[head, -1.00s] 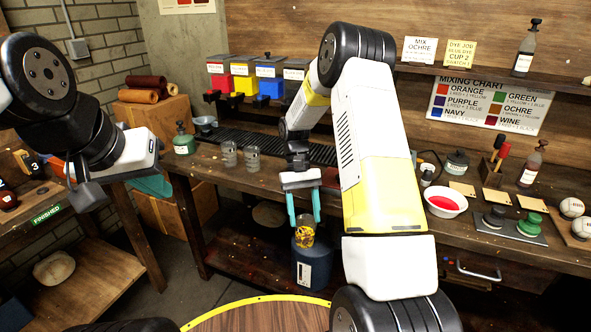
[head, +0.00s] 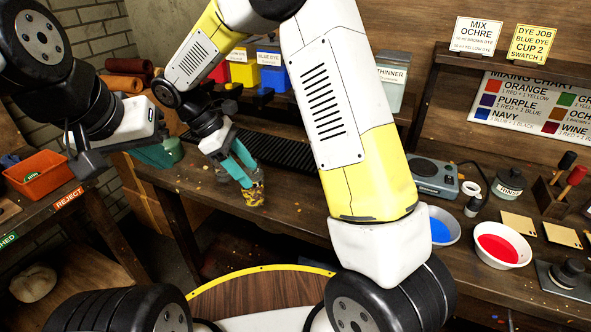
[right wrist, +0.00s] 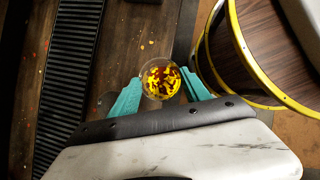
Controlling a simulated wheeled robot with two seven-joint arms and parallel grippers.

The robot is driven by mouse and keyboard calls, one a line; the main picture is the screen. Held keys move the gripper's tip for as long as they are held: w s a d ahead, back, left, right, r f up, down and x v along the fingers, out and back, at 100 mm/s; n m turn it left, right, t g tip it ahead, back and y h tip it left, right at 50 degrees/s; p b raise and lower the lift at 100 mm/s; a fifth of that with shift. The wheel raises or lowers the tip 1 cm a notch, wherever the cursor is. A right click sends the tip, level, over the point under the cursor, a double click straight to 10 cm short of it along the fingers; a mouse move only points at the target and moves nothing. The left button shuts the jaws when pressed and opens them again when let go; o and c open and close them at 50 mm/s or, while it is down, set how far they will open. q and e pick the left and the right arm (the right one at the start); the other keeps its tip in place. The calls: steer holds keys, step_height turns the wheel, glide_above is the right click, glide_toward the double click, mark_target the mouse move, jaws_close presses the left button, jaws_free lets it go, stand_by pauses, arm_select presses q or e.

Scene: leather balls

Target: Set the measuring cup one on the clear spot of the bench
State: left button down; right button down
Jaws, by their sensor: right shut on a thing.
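The measuring cup (head: 252,194) is a small clear cup streaked yellow and dark. My right gripper (head: 246,180) is shut on it, with a teal finger on each side. In the head view it leans slightly, over the bench (head: 300,207) near its front edge; I cannot tell whether its base touches the wood. The right wrist view shows the cup (right wrist: 161,80) from above between the fingers (right wrist: 162,92), with yellow and reddish bits in it. My left gripper (head: 88,165) hangs at the left, away from the cup; its finger gap is not clear.
A black ribbed strip (head: 270,148) runs along the bench behind the cup. Wood around the cup looks bare apart from small specks. Blue (head: 440,228) and red (head: 500,246) dye bowls stand to the right. An orange bin (head: 40,175) sits on the left table.

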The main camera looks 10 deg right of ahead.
steer(key=w+d+f, duration=0.1)
steer(key=d+f, duration=0.1)
steer(key=d, duration=0.5)
steer(key=w+d+f, duration=0.2)
steer(key=d+f, duration=0.1)
steer(key=d, duration=0.5)
steer(key=shift+d, duration=0.25)
steer(key=shift+f, duration=0.1)
steer(key=c, duration=0.5)
jaws_free()
